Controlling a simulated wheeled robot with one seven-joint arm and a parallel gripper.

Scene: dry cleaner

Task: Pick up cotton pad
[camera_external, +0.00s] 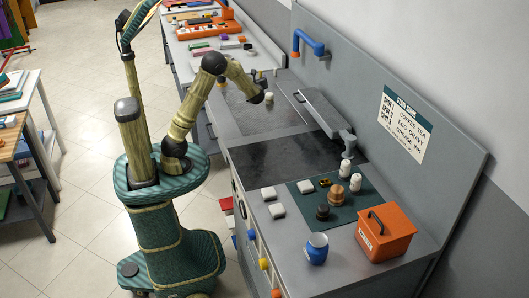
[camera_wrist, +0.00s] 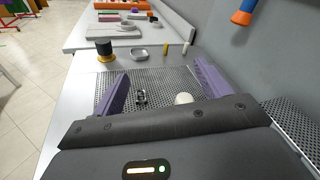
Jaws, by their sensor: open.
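My gripper (camera_wrist: 160,88) is open and empty, its two purple fingers apart above a perforated metal panel (camera_wrist: 165,78) in the wrist view. A small white rounded piece (camera_wrist: 183,98) lies on the panel between the fingers, nearer the right one; I cannot tell if it is the cotton pad. A small dark object (camera_wrist: 139,97) lies left of it. In the external view, a small white piece (camera_external: 269,96) shows beside the arm's end, where the fingers are hard to make out. White square pads (camera_external: 269,193) lie on the near counter, away from the gripper.
An orange box (camera_external: 384,233), a blue cup (camera_external: 316,248) and a green mat (camera_external: 345,205) with small bottles occupy the near counter. A grey hinged arm (camera_external: 322,112) stands by the panel. A blue wall handle (camera_external: 308,44) juts out. The dark board (camera_external: 293,162) is clear.

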